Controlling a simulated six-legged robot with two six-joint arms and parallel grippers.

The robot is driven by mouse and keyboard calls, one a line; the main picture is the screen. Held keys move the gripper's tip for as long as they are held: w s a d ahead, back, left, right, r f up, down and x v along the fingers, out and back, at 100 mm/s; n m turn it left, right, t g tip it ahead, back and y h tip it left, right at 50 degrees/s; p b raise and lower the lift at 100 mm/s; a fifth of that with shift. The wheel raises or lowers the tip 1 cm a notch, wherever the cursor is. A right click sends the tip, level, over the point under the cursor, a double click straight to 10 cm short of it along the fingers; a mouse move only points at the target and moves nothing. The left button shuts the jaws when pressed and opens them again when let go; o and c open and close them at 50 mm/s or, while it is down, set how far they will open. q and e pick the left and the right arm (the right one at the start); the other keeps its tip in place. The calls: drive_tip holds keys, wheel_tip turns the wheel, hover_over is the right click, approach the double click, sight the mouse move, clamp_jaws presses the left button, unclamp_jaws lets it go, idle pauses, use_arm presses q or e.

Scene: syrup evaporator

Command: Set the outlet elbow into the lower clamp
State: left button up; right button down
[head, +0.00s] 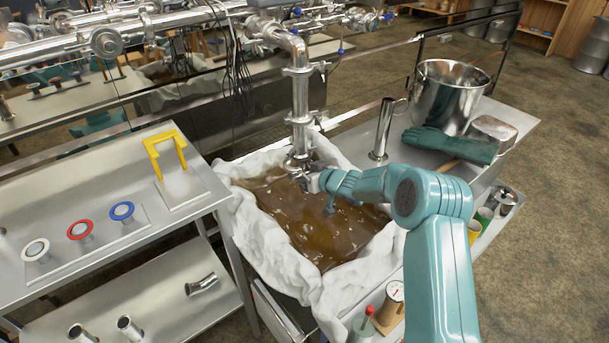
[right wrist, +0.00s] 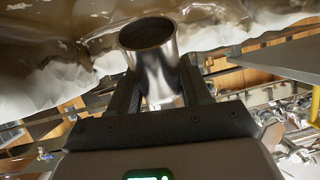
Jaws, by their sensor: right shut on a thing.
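A polished steel pipe (head: 300,95) hangs straight down over the syrup pan, with an upper clamp joint (head: 297,71) and a lower clamp (head: 300,119) on it. My right gripper (head: 312,181) is at the foot of this pipe, just above the syrup. It is shut on the outlet elbow, a shiny steel tube piece (right wrist: 162,75); the right wrist view shows its round open mouth beyond the jaws (right wrist: 160,95). In the head view the elbow is mostly hidden among the fittings and gripper. I cannot tell whether it touches the clamp. My left gripper is out of view.
The pan of brown syrup (head: 315,225) is lined with white cloth (head: 262,235). A steel bench (head: 90,225) at left holds coloured ring gaskets and a yellow bracket (head: 163,150).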

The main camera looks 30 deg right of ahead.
drive_tip(key=shift+w+d+r+p, duration=0.15)
drive_tip(key=shift+w+r+p, duration=0.35)
drive_tip(key=shift+r, duration=0.15)
idle(0.6)
drive_tip(key=c, duration=0.8)
unclamp_jaws()
drive_tip(key=shift+s+f, duration=0.15)
drive_tip(key=o, duration=0.5)
drive_tip(key=shift+f, duration=0.25)
drive_tip(key=shift+o, duration=0.2)
